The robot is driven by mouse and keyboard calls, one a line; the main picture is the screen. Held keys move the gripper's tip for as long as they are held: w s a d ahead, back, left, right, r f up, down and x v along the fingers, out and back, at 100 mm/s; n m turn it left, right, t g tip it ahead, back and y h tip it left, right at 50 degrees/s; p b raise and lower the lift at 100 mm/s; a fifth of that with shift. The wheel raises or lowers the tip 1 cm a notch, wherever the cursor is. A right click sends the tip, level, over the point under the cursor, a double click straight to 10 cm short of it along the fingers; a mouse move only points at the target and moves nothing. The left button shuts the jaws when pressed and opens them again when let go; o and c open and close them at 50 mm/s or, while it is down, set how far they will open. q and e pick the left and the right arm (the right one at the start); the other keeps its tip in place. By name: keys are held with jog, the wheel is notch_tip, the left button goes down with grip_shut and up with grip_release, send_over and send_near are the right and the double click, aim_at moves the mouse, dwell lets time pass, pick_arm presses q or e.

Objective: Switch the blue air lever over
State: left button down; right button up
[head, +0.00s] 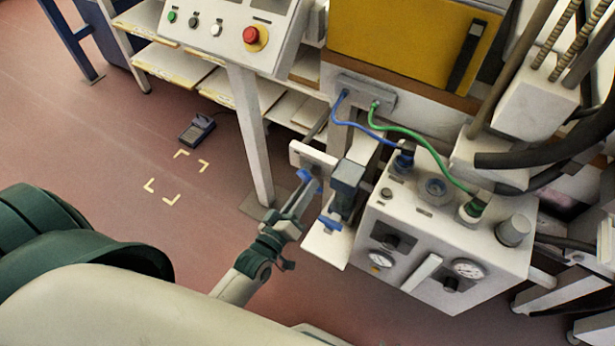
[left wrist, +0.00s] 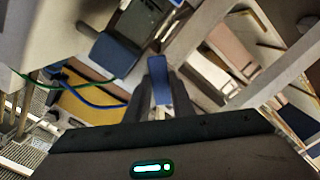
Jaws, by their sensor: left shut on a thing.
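The blue air lever (head: 308,180) is by a white bracket plate (head: 313,157), left of the grey control box. My left gripper (head: 303,192) is shut on it. In the left wrist view the blue lever (left wrist: 158,82) stands between the two dark fingers (left wrist: 157,100). A second blue handle (head: 329,224) shows below a dark block (head: 347,177), clear of the fingers. The lever's pivot is hidden. My right gripper is in neither view.
The control box (head: 410,235) with gauges and blue and green hoses stands close right of my gripper. A panel with a red button (head: 251,35) and a leg (head: 250,135) is behind. A pedal (head: 197,130) lies on the open floor at left.

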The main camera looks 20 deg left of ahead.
pick_arm(q)
jog(key=shift+d+r+n+p, duration=0.15)
jog(key=shift+r+n+p, duration=0.25)
jog(key=shift+n, duration=1.05)
jog(key=shift+d+r+n+p, duration=0.1)
jog(key=shift+r+n+p, duration=0.3)
jog(key=shift+n, duration=1.1)
jog(key=shift+d+r+n+p, duration=0.15)
jog(key=shift+r+n+p, duration=0.25)
jog(key=shift+n, duration=1.05)
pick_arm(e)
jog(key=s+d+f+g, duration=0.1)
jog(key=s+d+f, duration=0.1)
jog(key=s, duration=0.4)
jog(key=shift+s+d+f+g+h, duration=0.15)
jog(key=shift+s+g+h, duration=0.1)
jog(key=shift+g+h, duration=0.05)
pick_arm(q)
jog(key=shift+f, duration=0.1)
jog(key=c, duration=1.5)
grip_release()
jog(key=shift+s, duration=0.1)
